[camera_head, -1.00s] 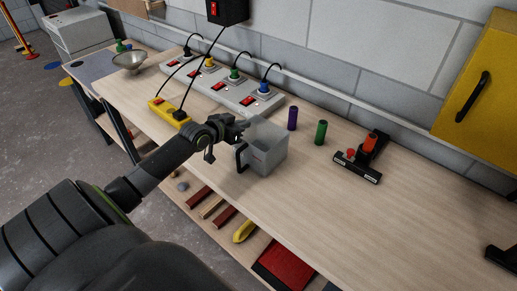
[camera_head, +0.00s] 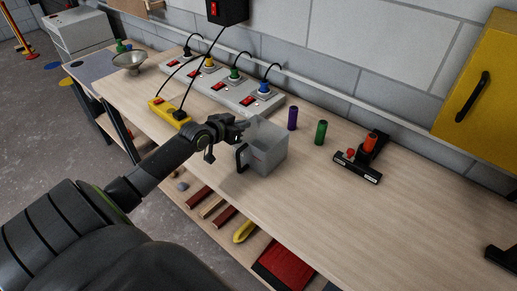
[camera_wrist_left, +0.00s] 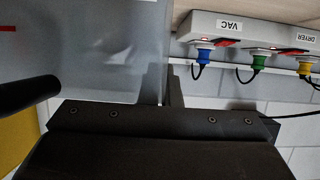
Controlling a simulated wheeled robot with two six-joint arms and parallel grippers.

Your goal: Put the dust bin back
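The dust bin (camera_head: 267,152) is a translucent grey box with a black handle (camera_head: 241,157) on its left side. It is upright on or just above the wooden bench; I cannot tell which. My left gripper (camera_head: 241,126) is at the bin's upper left rim, its fingers close together at the wall. In the left wrist view the bin (camera_wrist_left: 95,50) fills the upper left, and the narrow fingers (camera_wrist_left: 172,88) meet its edge. The fingertips are partly hidden. My right gripper is not in view.
A grey socket strip (camera_head: 225,90) with coloured plugs and a yellow power block (camera_head: 169,112) lie behind. Purple (camera_head: 292,118) and green (camera_head: 320,132) cylinders and a black-and-red device (camera_head: 362,160) stand to the right. The right front bench is mostly clear; a dark object (camera_head: 502,257) is cut off there.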

